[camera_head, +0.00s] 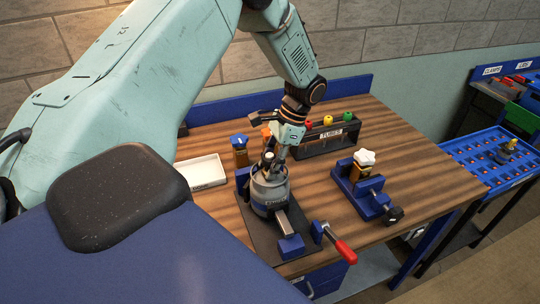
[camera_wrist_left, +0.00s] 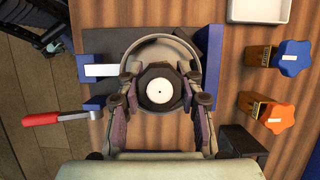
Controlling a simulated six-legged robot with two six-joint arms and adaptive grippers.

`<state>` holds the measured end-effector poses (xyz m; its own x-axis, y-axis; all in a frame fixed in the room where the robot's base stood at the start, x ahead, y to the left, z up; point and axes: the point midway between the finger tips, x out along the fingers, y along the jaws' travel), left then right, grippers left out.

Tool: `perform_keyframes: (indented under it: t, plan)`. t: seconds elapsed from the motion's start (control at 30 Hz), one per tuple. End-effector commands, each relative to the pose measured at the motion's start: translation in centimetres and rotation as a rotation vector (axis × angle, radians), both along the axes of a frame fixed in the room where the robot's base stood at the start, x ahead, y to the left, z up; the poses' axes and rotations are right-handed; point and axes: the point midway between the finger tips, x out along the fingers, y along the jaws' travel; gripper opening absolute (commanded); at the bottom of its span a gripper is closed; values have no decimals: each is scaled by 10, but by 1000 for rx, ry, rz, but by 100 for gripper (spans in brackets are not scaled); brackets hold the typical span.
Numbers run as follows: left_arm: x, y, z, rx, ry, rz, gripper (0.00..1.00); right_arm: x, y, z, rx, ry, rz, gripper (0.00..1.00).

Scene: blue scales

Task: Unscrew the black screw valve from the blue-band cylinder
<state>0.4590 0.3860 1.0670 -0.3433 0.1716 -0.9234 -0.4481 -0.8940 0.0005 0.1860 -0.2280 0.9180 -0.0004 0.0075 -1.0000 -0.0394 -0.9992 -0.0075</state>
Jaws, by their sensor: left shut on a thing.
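The grey cylinder (camera_head: 268,193) with a blue band stands upright in a blue vise with a red-tipped handle (camera_head: 343,250). Its round grey top (camera_wrist_left: 178,48) shows from above in the left wrist view. The black screw valve (camera_wrist_left: 157,72), dark and faceted with a white disc in its middle, sits over the top of the cylinder. My left gripper (camera_head: 272,160) comes down over the cylinder from above. In the left wrist view its fingers (camera_wrist_left: 160,92) are shut on the valve, one on each side. In the head view the gripper mostly hides the valve. My right gripper is not in view.
A white tray (camera_head: 203,171) lies left of the vise. Blue-knobbed (camera_head: 239,141) and orange-knobbed (camera_wrist_left: 276,117) valves stand close by. A tube rack (camera_head: 327,137) stands behind, and a second blue vise (camera_head: 362,188) with a white-knobbed piece to the right.

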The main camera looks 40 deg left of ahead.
Motion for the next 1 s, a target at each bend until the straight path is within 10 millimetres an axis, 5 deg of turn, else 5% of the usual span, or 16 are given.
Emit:
perform_keyframes:
  t: [0.47, 0.8, 0.83, 1.0]
  plan:
    - [2, 1, 4, 2, -5, 503, 0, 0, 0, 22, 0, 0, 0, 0]
    - [2, 1, 2, 2, -6, 556, 0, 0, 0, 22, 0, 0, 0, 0]
    - [2, 1, 2, 2, -6, 556, 39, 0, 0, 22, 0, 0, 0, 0]
    - [1, 1, 2, 1, -4, 554, 53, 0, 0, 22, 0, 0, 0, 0]
